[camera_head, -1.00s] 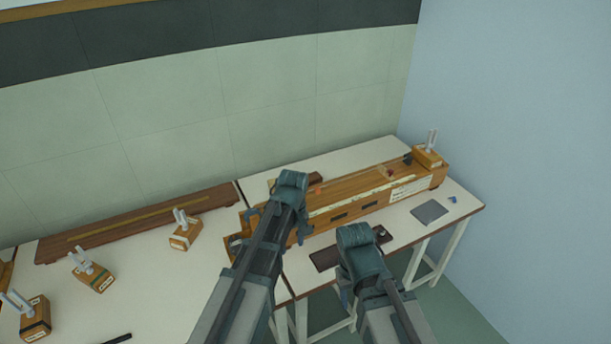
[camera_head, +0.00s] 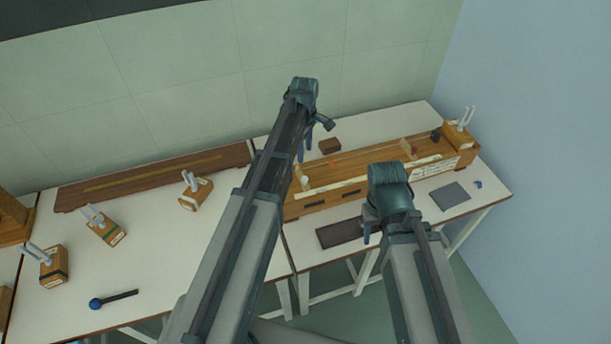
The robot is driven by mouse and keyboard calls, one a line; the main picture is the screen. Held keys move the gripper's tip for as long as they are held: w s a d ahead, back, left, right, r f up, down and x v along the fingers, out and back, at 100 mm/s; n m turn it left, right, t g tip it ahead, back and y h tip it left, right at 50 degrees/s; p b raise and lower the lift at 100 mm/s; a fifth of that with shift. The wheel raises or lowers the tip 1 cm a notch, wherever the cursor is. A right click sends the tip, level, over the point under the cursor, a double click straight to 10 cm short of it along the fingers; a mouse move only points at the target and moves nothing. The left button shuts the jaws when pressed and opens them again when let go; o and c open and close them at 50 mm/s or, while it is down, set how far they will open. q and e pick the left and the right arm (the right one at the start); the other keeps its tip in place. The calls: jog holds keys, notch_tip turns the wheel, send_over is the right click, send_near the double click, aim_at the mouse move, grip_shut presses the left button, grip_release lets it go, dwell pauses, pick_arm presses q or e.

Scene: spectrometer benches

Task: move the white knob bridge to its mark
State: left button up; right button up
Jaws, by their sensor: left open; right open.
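A long wooden bench box (camera_head: 340,194) with a pale scale strip stands on the right-hand table. A small pale knob-like piece (camera_head: 303,182) shows at its left end, partly hidden by my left arm; I cannot tell for sure that it is the white knob bridge. A small red piece (camera_head: 333,162), a translucent brown piece (camera_head: 406,149) and a dark knob (camera_head: 436,135) also sit along the box. I cannot make out the mark. My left gripper (camera_head: 305,150) is open, fingers down, over the box's left end. My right gripper (camera_head: 369,228) is open in front of the box.
Another (camera_head: 460,134) is at the box's right end.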

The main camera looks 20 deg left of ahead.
aim_at(304, 178)
pick_arm(q)
notch_tip(304, 178, down, 13)
jog(key=b, duration=1.2)
jog(key=shift+r, duration=0.1)
jog(key=shift+c, duration=0.3)
grip_shut()
jog(key=shift+s, duration=0.1)
dwell(0.3)
